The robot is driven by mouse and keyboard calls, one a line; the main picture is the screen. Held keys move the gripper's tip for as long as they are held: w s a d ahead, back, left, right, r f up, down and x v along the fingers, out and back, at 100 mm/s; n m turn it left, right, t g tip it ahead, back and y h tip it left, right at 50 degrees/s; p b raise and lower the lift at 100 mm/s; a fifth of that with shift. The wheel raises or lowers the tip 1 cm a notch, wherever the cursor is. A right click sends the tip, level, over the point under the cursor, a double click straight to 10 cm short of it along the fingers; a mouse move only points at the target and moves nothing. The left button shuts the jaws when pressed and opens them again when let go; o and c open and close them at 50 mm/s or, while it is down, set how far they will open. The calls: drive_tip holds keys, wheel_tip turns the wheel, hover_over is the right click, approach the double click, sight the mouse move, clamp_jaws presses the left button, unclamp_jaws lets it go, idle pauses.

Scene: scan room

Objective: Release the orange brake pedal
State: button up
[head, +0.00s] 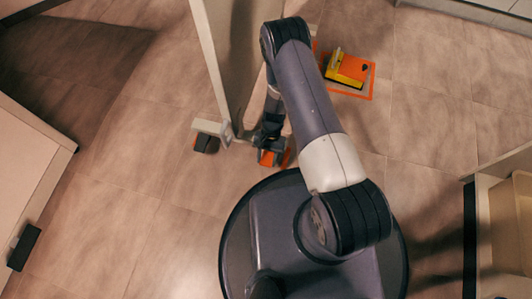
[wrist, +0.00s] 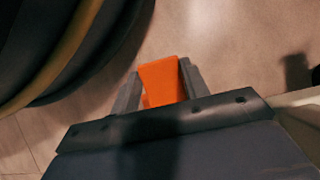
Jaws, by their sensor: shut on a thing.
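The orange brake pedal (wrist: 160,78) sits between the two grey fingers of my gripper (wrist: 160,69) in the wrist view. The fingers touch its two sides and are shut on it. In the head view the pedal (head: 284,158) is low by the floor, at the foot of a pale upright panel and just ahead of my round base. My gripper (head: 271,152) comes down over it from above and hides part of it. Whether the pedal is pressed down or raised cannot be told.
The pale panel (head: 210,50) rises left of my arm. A white foot with a dark wheel-like part (head: 205,144) is left of the pedal. A yellow and orange block (head: 347,70) lies in an orange floor outline.

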idle(0.4)
drive_tip(key=o, duration=1.4)
drive_tip(key=p+v, duration=0.3)
drive_tip(key=v, duration=0.8)
drive_tip(key=shift+f, duration=0.15)
drive_tip(key=b+x, duration=0.3)
drive_tip(key=x, duration=0.8)
drive_tip(key=shift+w, duration=0.1)
